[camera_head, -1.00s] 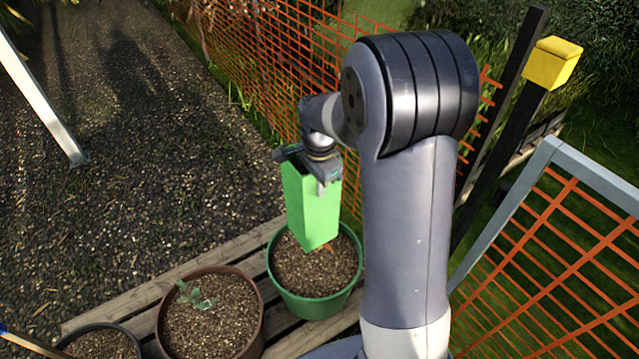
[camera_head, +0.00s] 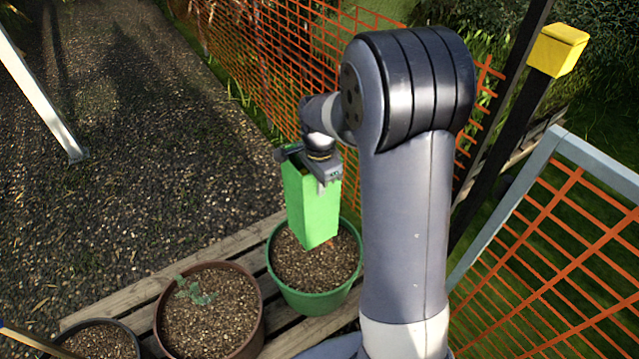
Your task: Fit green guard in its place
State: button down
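The green guard (camera_head: 314,210) is a tall, bright green, box-shaped tube, held nearly upright with a slight tilt. My gripper (camera_head: 322,172) is shut on its top edge. The guard's lower end shows over the soil of the green pot (camera_head: 308,303), toward its back. I cannot tell whether that end touches the soil. Any plant in the green pot is hidden behind or inside the guard. A brown pot (camera_head: 262,318) to the left holds soil and a small leafy seedling (camera_head: 195,291) with no guard around it.
A dark pot (camera_head: 138,345) stands at the lower left with a stick beside it. The pots stand on wooden slats (camera_head: 222,243). Orange mesh fencing (camera_head: 265,60) runs behind, and a grey-framed mesh panel (camera_head: 600,180) stands at the right. A yellow-capped post (camera_head: 556,50) stands behind it.

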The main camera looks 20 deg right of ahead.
aim_at(320, 204)
jog(key=shift+f+b, duration=2.15)
jog(key=shift+f, duration=1.45)
notch_tip(320, 204, down, 6)
jog(key=b, duration=0.4)
jog(key=shift+f, duration=0.15)
jog(key=c, duration=1.6)
grip_release()
jog(key=shift+o, duration=0.2)
notch_tip(320, 204, up, 11)
jog(key=p, duration=0.2)
